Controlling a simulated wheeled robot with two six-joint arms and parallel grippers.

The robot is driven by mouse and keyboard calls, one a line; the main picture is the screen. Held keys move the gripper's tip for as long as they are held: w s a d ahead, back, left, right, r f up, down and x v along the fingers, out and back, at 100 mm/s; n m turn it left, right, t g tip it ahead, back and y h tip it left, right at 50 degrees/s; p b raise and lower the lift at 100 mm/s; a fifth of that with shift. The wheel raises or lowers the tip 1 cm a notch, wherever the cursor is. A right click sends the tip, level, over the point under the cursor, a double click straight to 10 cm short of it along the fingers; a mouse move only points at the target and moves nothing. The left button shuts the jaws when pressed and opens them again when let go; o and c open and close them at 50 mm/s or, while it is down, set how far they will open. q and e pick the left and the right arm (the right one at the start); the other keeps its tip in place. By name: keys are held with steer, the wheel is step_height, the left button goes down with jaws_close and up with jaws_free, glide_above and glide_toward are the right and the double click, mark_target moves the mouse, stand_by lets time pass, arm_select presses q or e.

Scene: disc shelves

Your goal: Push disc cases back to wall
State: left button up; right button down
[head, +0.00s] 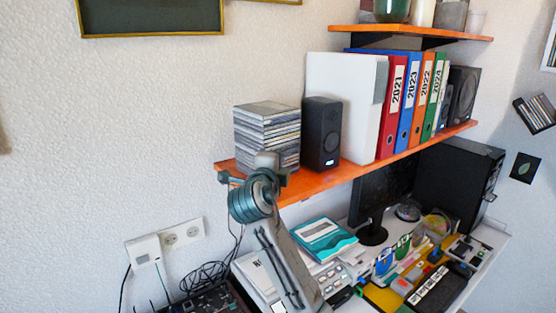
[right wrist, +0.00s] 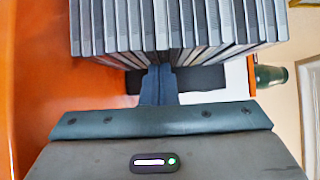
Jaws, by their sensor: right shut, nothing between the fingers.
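A tall stack of disc cases (head: 266,137) stands at the left end of the orange shelf (head: 345,177), its spines facing out. My right arm rises from the bottom of the head view to the stack's front; its wrist hides the fingertips there. In the right wrist view, the disc cases (right wrist: 180,25) fill the top as a row of dark edges. My right gripper (right wrist: 158,80) is shut and empty, its tips at the edges near the row's middle. I cannot tell whether they touch. My left gripper is not in view.
A black speaker (head: 321,134) stands just right of the stack, then a white box (head: 340,100) and several coloured binders (head: 408,100). A higher shelf (head: 410,32) hangs above. Below is a cluttered desk with a monitor (head: 380,185) and a book (head: 322,240).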

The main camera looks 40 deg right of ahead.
steer(key=w+b, duration=0.3)
steer(key=w+d+b, duration=0.1)
steer(key=w+b, duration=0.2)
steer(key=shift+d+f, duration=0.1)
steer(key=shift+f, duration=0.1)
steer(key=shift+w, duration=0.3)
steer(key=shift+d+r, duration=0.1)
steer(key=shift+r, duration=0.1)
steer(key=shift+f+b, duration=0.1)
steer(key=shift+b, duration=0.25)
